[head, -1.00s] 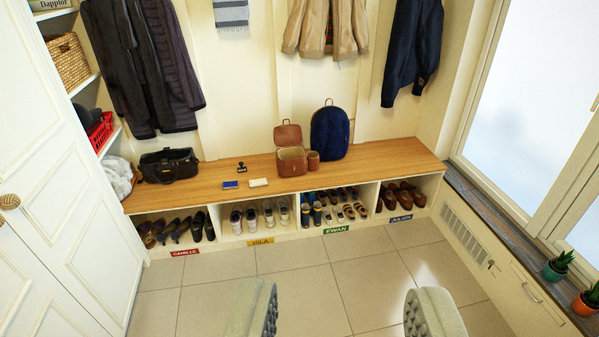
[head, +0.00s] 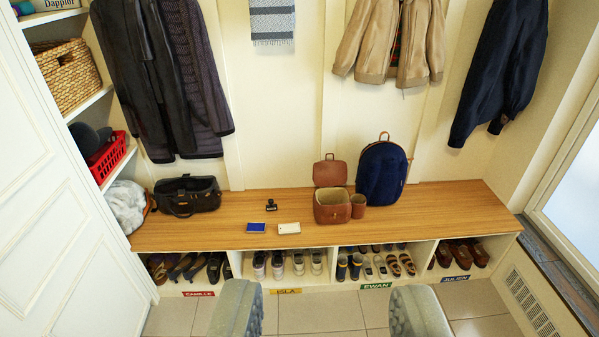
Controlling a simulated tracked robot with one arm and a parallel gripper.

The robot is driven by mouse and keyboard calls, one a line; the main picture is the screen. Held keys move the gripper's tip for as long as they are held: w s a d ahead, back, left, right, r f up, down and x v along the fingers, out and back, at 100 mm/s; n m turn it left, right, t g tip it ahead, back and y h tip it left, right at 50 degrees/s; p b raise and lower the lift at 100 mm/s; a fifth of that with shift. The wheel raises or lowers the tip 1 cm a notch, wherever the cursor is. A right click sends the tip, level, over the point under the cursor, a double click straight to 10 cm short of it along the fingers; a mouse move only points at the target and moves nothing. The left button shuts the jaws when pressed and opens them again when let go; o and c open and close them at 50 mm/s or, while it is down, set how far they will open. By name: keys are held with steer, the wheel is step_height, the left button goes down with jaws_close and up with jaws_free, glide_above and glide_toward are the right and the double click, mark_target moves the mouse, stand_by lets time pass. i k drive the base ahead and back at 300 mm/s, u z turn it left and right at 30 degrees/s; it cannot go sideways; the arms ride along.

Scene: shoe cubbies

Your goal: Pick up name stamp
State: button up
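The name stamp (head: 271,205) is a small black stamp standing on the wooden bench top (head: 440,200), left of the middle. In front of it lie a blue pad (head: 257,227) and a small cream-coloured block or card (head: 289,228). My gripper (head: 315,310) shows at the bottom of the head view, with its two grey padded fingers wide apart and nothing between them. The fingers are in front of the bench and apart from the stamp.
A black handbag (head: 187,196) stands at the bench's left. An open brown leather case (head: 331,203), a small brown cup (head: 358,206) and a navy backpack (head: 382,173) stand right of the stamp. Shoes fill the labelled cubbies below. A white door (head: 70,200) bounds the left.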

mark_target(268, 208)
steer(key=u, duration=0.15)
steer(key=i, duration=1.25)
steer(key=u, duration=0.3)
steer(key=i, duration=2)
steer(key=u, duration=0.15)
